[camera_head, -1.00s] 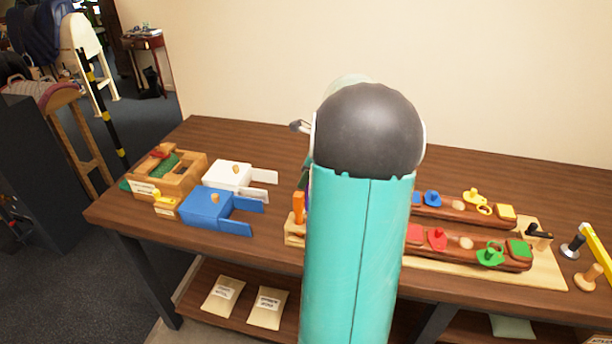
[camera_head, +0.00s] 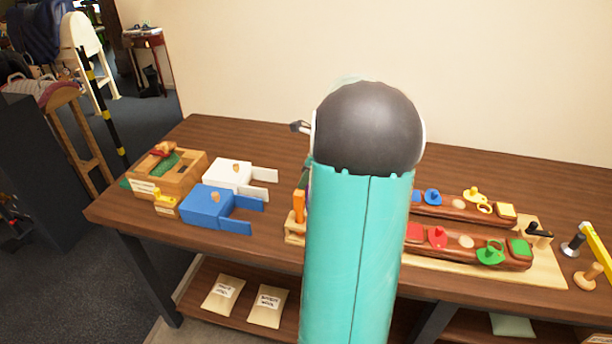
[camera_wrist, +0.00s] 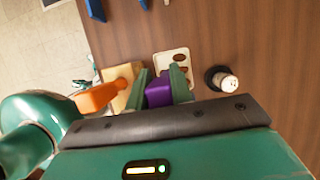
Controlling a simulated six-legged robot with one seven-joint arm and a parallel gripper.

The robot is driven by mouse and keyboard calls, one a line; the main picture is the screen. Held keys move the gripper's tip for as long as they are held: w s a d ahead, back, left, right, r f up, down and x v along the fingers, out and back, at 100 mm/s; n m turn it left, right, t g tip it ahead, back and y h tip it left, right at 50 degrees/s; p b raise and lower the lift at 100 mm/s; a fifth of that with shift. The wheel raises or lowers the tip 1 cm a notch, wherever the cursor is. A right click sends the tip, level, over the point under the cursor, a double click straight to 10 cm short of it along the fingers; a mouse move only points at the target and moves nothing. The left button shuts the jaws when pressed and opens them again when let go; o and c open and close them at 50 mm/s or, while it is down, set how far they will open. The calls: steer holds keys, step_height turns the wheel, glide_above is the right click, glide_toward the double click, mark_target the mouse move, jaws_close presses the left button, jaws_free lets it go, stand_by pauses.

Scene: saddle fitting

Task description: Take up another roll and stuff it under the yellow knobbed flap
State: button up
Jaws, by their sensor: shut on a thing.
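In the wrist view my gripper (camera_wrist: 162,78) has two green fingers shut on a purple piece (camera_wrist: 158,93); only part of it shows, so I cannot tell its full shape. In the head view my arm hides the gripper and this piece. A yellow knob (camera_head: 474,194) with a yellow ring (camera_head: 484,208) beside it stands on the far brown padded bar (camera_head: 450,212), right of my arm. A yellow square (camera_head: 506,211) lies at that bar's right end. I cannot see whether anything is under the yellow flap.
The near brown bar (camera_head: 455,252) carries red and green pieces. A blue box (camera_head: 207,205), a white box (camera_head: 228,174) and a wooden box (camera_head: 190,180) stand at the left. An orange handle (camera_wrist: 98,97) and a white holed card (camera_wrist: 173,62) are near my fingers.

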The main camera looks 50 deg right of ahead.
steer(key=shift+f, duration=0.9)
stand_by(1.2)
steer(key=shift+r, duration=0.15)
steer(key=shift+r, duration=3.45)
